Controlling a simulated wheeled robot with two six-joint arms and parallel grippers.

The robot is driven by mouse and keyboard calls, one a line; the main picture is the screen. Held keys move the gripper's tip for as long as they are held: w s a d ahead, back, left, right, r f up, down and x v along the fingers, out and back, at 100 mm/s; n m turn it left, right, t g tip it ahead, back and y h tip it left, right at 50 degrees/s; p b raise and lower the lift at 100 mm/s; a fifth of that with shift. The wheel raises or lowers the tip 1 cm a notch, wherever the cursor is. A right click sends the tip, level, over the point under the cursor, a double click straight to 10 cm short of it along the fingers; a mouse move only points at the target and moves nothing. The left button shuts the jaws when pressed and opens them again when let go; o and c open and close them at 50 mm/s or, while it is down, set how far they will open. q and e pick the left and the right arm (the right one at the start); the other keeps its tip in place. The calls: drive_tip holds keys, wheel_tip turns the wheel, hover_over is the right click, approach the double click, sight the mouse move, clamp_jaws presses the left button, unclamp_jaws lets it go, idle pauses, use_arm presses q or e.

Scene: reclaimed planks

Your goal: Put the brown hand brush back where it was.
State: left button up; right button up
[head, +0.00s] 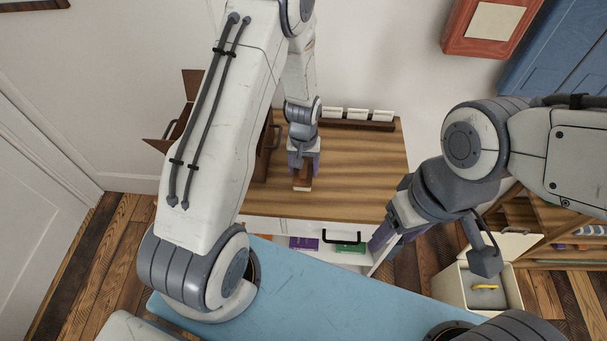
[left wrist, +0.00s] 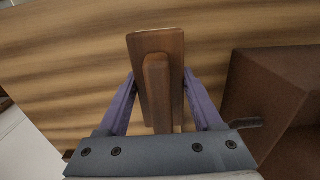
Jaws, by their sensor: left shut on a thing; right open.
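The brown hand brush (head: 302,182) is between the fingers of my left gripper (head: 304,158), over the striped wooden cabinet top (head: 360,165). In the left wrist view the brush (left wrist: 142,50) shows as a flat brown block with a raised grip, and the purple fingers of my left gripper (left wrist: 160,90) close on its two sides. I cannot tell whether the brush touches the wood. My right gripper (head: 382,238) is open and empty, by the cabinet's front right corner.
A dark brown box (head: 265,155) stands left of the brush, partly behind my left arm. A rack with white cards (head: 356,123) stands at the back. The cabinet's right part is clear. A white bin (head: 450,287) stands at right, and a blue surface (head: 320,290) lies in front.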

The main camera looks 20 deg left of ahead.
use_arm(q)
wheel_tip(320, 180, down, 3)
drive_tip(key=shift+a+f+p, duration=0.1)
drive_tip(key=shift+f+p, duration=0.05)
drive_tip(key=shift+p, duration=0.3)
drive_tip(key=shift+f, duration=0.4)
drive_tip(key=o, duration=1.3)
drive_tip(key=shift+f, duration=0.15)
